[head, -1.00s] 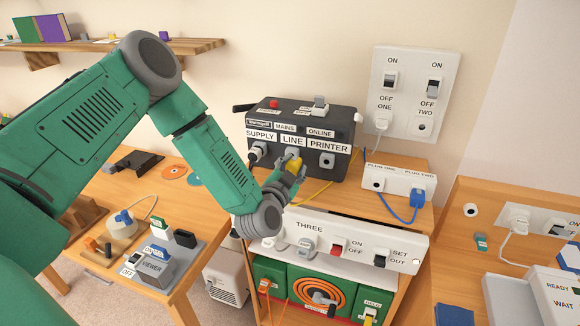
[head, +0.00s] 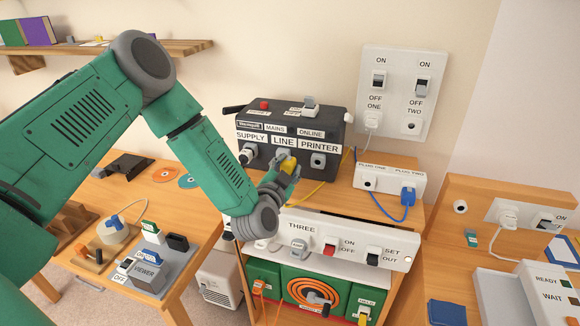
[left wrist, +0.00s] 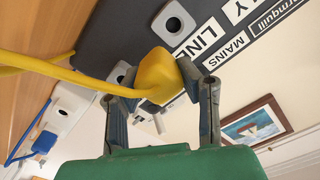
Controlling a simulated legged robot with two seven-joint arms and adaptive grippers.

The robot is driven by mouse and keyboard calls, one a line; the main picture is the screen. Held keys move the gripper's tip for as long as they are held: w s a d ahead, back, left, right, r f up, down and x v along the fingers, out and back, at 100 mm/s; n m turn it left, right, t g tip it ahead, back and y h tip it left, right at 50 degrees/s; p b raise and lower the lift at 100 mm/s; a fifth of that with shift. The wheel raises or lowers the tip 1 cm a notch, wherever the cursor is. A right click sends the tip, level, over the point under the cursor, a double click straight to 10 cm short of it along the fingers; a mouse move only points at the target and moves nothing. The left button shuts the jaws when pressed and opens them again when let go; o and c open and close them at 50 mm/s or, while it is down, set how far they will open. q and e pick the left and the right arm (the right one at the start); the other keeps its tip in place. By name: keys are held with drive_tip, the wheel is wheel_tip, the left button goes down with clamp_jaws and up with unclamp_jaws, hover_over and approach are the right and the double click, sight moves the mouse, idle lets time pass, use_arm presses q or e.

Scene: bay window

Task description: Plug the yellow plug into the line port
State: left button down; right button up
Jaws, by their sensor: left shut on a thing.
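The yellow plug (head: 288,164) is in my left gripper (head: 284,170), whose fingers are shut on its sides. It is in front of the black box (head: 334,132), just below and right of the line port (head: 283,153). In the left wrist view, the yellow plug (left wrist: 158,75) sits between the fingers (left wrist: 160,105), its yellow cord running left. The line port (left wrist: 174,22) there is uncovered beside the LINE label, with the plug apart from it. The printer port (head: 318,160) is empty. My right gripper is not in view.
A white two-socket strip (head: 388,179) with a blue plug is to the right. A white panel marked THREE (head: 325,239) is below my gripper. The wall panel (head: 402,92) has two switches.

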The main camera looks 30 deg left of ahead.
use_arm(q)
drive_tip(key=shift+s+a+f, duration=0.1)
drive_tip(key=shift+a+f, duration=0.15)
drive_tip(key=shift+a, duration=0.55)
drive_tip(key=shift+s+a+f, duration=0.1)
drive_tip(key=shift+a+f, duration=0.1)
drive_tip(key=shift+a, duration=0.55)
drive_tip(key=shift+d+r, duration=0.1)
drive_tip(key=shift+d, duration=0.4)
drive_tip(key=shift+a, duration=0.1)
drive_tip(key=shift+s+a+f, duration=0.1)
drive_tip(key=shift+a+f, duration=0.15)
drive_tip(key=shift+a, duration=0.5)
drive_tip(key=shift+s+a+f, duration=0.1)
drive_tip(key=shift+a+f, duration=0.1)
drive_tip(key=shift+a, duration=0.55)
drive_tip(key=shift+d+r, duration=0.15)
drive_tip(key=shift+d, duration=0.55)
drive_tip(key=shift+a, duration=0.3)
drive_tip(key=shift+w+d+r, duration=0.1)
drive_tip(key=shift+d, duration=0.4)
drive_tip(key=shift+w+a, duration=0.35)
drive_tip(key=shift+a, duration=0.15)
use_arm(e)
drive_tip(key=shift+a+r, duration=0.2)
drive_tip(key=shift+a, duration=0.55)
